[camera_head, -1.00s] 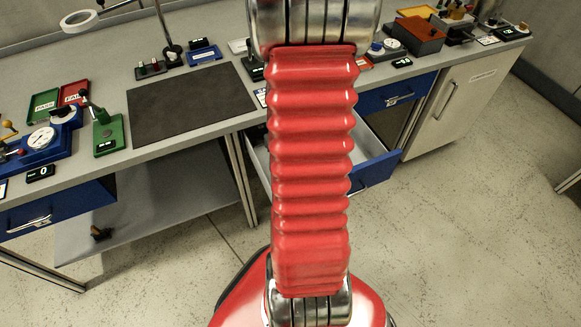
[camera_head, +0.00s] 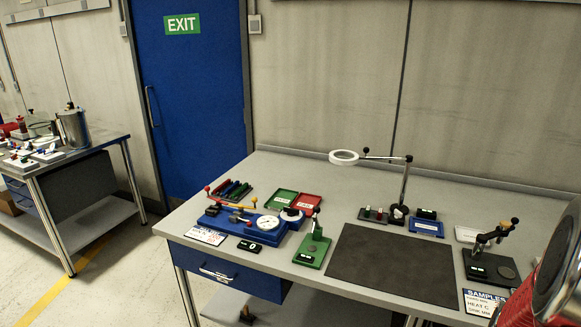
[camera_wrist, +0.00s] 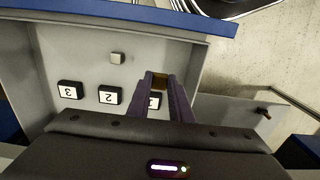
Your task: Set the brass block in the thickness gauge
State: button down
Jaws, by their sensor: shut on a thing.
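My gripper (camera_wrist: 161,80) shows in the wrist view, its two dark fingers shut on a small brass block (camera_wrist: 160,83) between the tips. The fingers are over an open drawer (camera_wrist: 190,52), near number labels. In the head view, a blue instrument with a white round dial (camera_head: 268,221) sits on the bench's left part, and a green stand with a black knob (camera_head: 314,240) is right of it. No readable label tells which of these is the thickness gauge. My gripper and the block are outside the head view.
A grey block (camera_wrist: 117,58) lies in the drawer, with labels 3 (camera_wrist: 70,90) and 2 (camera_wrist: 110,95) beside it. On the bench (camera_head: 500,195) are a dark mat (camera_head: 395,263), a ring lamp (camera_head: 344,157), red and green trays and a dark stand (camera_head: 490,262) at right.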

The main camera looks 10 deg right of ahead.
notch_tip(320, 180, up, 6)
jog(key=shift+f, duration=0.1)
jog(key=shift+s+a, duration=0.1)
jog(key=w+a+r, duration=0.3)
jog(key=w, duration=0.7)
jog(key=w+a+r, duration=0.2)
jog(key=w+a, duration=0.1)
jog(key=w, duration=0.6)
jog(key=w+a+n, duration=0.3)
jog(key=w+a, duration=0.2)
jog(key=a, duration=0.7)
jog(key=w+a+f+n, duration=0.1)
jog(key=w+a+n, duration=0.2)
jog(key=a, duration=0.9)
jog(key=w, duration=0.3)
jog(key=shift+w+a+f, duration=0.15)
jog(key=shift+w, duration=0.1)
jog(key=shift+a, duration=0.1)
